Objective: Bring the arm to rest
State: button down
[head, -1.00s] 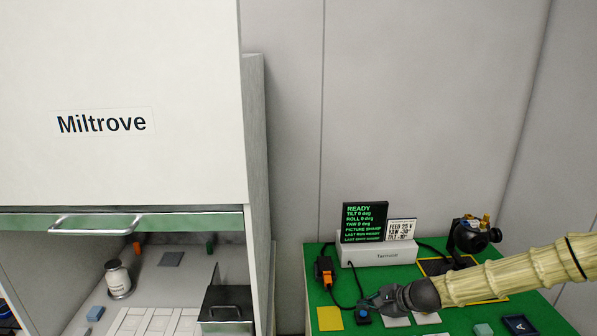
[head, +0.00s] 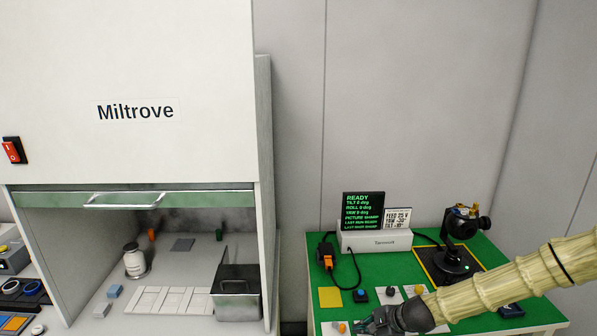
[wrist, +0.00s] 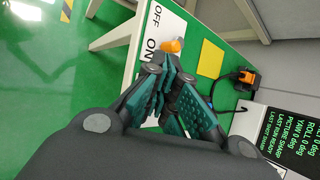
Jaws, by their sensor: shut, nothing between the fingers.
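My arm (head: 505,287) reaches in from the right edge in the head view, in a pale ribbed sleeve. My gripper (head: 372,322) is at the front edge of the green table (head: 405,266), low in the picture. In the wrist view my gripper (wrist: 168,72) has its teal fingers together with nothing held. Just past the fingertips is an orange knob (wrist: 173,45) on a white ON/OFF plate (wrist: 152,52). I cannot tell whether the fingers touch it.
A white control box (head: 375,241) with a lit READY screen (head: 363,211) stands behind. A black gimbal camera (head: 461,222) and joystick-like device (head: 452,262) are on the table's right. A Miltrove hood (head: 135,150) stands left. Green floor (wrist: 60,100) is clear in the wrist view.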

jog(key=s+a+f+n+g+h+b, duration=0.15)
jog(key=s+f+n, duration=0.25)
jog(key=s+f, duration=0.5)
jog(key=s+a+f+n+g+h, duration=0.15)
jog(key=s+f+n, duration=0.35)
jog(key=s, duration=0.9)
jog(key=s+d+f+n+g+h+b, duration=0.1)
jog(key=s+d+n, duration=0.2)
jog(key=s, duration=0.7)
jog(key=s+d+f+n+g+h, duration=0.1)
jog(key=s+d+f+n, duration=0.1)
jog(key=s, duration=0.8)
jog(key=shift+s+d+f+n+h+b, duration=0.2)
jog(key=shift+s+d+n+h+b, duration=0.35)
jog(key=shift+n, duration=0.65)
jog(key=shift+w, duration=0.2)
dwell(0.5)
